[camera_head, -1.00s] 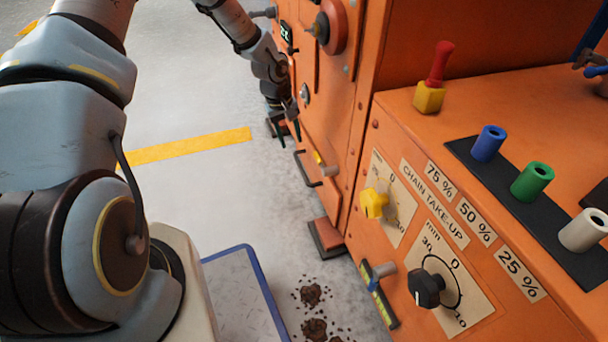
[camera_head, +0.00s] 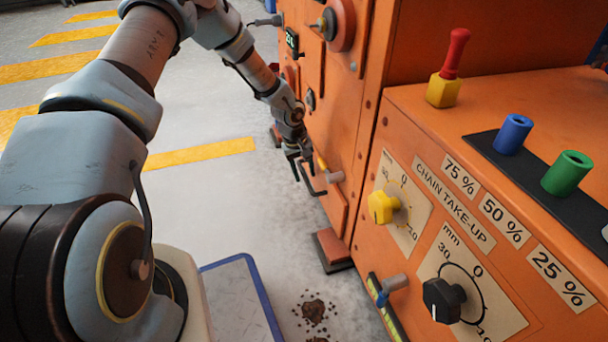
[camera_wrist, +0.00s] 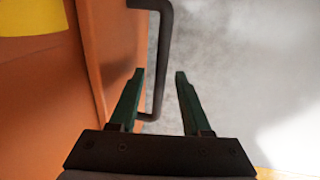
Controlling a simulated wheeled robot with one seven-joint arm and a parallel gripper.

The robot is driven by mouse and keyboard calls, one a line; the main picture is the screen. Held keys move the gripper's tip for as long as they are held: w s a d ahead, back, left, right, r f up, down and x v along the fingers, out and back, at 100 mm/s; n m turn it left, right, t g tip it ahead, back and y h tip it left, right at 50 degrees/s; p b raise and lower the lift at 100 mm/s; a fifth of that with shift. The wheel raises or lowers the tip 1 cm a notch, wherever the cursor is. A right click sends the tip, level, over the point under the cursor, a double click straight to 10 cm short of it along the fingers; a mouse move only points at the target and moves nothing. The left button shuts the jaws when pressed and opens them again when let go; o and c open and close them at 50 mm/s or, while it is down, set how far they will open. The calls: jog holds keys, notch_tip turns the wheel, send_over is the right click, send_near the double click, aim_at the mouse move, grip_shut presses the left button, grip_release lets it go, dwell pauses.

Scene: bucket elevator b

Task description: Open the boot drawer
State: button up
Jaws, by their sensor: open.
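The boot drawer's dark bar handle (camera_head: 315,190) sticks out from the orange housing, low near the floor. The orange drawer front (camera_head: 336,208) is at the housing's base and looks closed. My gripper (camera_head: 298,172) is beside the handle in the head view. In the wrist view my gripper (camera_wrist: 160,74) has two green fingers spread open, with nothing clamped. The dark handle (camera_wrist: 164,50) runs between the fingers there, nearer the left one. Contact with either finger cannot be told. The handle's lower end bends behind the left finger.
An orange panel with a yellow knob (camera_head: 382,207), a black knob (camera_head: 442,299) and a level gauge (camera_head: 388,310) stands at right. A housing foot (camera_head: 332,248) and dark spilled bits (camera_head: 314,310) are on the floor. Grey floor left of the housing is open.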

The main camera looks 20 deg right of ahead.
grip_shut()
dwell(0.4)
dwell(1.0)
